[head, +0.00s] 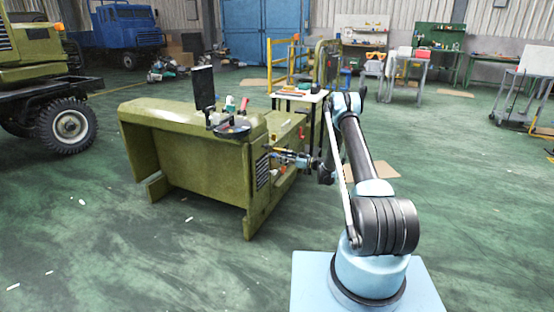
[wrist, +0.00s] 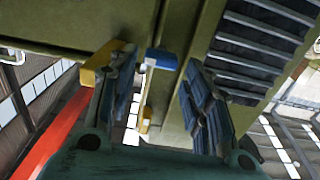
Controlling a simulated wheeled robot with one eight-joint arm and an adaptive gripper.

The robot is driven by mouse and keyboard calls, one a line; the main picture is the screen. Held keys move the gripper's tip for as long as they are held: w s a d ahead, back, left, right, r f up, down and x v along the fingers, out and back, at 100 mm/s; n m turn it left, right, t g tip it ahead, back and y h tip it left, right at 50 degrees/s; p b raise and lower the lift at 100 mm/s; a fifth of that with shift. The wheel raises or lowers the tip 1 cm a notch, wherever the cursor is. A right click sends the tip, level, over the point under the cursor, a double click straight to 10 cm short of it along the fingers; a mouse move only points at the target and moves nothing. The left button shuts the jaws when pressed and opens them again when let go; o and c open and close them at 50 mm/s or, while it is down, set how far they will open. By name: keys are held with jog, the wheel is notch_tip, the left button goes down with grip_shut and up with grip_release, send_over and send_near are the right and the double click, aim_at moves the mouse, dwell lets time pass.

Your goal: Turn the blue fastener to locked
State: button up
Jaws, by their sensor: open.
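The blue fastener (wrist: 160,58) shows in the wrist view as a small blue block with a white edge, against the olive chassis panel (wrist: 191,38). My gripper (wrist: 158,80) is open, with one dark ribbed finger on each side of the fastener in the picture. I see no contact, and the depth gap is hard to judge. In the head view my gripper (head: 272,153) is at the right end of the olive chassis body (head: 190,140). I cannot make out the blue fastener there.
A yellow block (wrist: 105,62) is partly behind the left finger, and a smaller yellow piece (wrist: 145,120) is below the fastener. A red bar (wrist: 58,132) runs at left. A slatted vent (wrist: 258,50) is at right. A white table (head: 298,95) stands behind the chassis.

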aim_at(273, 155)
jog(key=shift+x, duration=2)
jog(key=c, duration=0.8)
